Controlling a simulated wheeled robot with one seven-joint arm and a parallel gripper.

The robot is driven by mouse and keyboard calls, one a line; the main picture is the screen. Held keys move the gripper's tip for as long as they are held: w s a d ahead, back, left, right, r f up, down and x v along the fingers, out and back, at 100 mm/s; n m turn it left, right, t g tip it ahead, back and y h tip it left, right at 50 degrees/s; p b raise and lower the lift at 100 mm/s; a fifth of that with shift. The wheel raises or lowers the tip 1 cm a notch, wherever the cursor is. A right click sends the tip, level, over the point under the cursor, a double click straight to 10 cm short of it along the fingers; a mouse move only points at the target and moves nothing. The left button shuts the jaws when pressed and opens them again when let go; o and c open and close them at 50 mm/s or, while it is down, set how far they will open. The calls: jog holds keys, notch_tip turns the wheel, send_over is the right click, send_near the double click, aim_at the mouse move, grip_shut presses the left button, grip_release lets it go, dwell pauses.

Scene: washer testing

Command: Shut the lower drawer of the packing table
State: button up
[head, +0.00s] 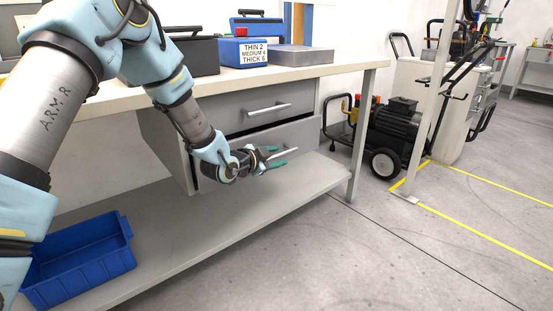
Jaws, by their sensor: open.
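The packing table (345,68) has a grey drawer unit under its top. The upper drawer (235,121) has a bar handle and looks shut. The lower drawer (301,133) is below it, with a dark strip along its top edge; it seems to stand out a little, but how far I cannot tell.
A blue bin (80,262) sits on the table's lower shelf (240,222) at the left. A table leg (356,135) stands right of the drawers. Boxes, including a labelled blue one (240,52), stand on top.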

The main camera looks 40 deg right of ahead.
jog(key=shift+d, duration=0.25)
grip_shut()
jog(key=shift+w, duration=0.1)
dwell(1.2)
